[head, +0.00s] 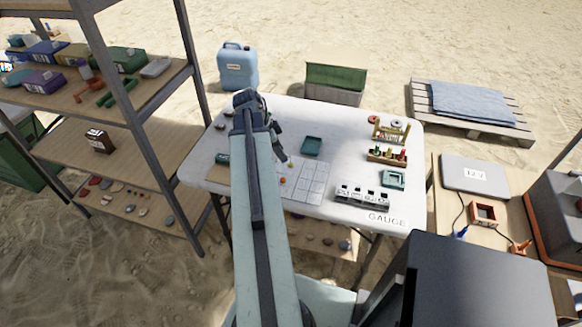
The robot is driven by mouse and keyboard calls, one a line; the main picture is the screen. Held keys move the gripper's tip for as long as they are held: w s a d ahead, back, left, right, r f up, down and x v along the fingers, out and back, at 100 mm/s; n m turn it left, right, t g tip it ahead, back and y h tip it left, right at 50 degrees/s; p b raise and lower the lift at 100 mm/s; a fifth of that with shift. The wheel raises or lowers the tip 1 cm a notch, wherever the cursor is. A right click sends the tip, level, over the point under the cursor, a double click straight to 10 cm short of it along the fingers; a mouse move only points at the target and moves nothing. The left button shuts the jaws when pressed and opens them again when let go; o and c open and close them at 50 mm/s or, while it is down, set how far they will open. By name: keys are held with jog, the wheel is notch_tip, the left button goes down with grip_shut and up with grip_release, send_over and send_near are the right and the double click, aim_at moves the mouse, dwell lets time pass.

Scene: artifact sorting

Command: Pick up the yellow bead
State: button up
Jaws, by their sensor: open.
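A tiny yellow bead (290,160) shows on the white table, just above the pale grid sheet. I cannot tell whether the fingertips touch the table or the bead.
The white table (222,170) holds a grid sheet (306,182), an orange bead (282,181), a dark green tray (311,146), a white holder (362,197), a wooden rack of coloured pieces (387,156) and a teal box (391,179). A shelf (150,140) stands left.

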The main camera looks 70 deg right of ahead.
aim_at(290, 164)
jog(key=b+x, duration=0.4)
jog(key=x, duration=0.2)
jog(key=shift+s+a+f+b, duration=0.1)
jog(key=shift+s+b, duration=0.15)
jog(key=shift+b, duration=0.15)
grip_shut()
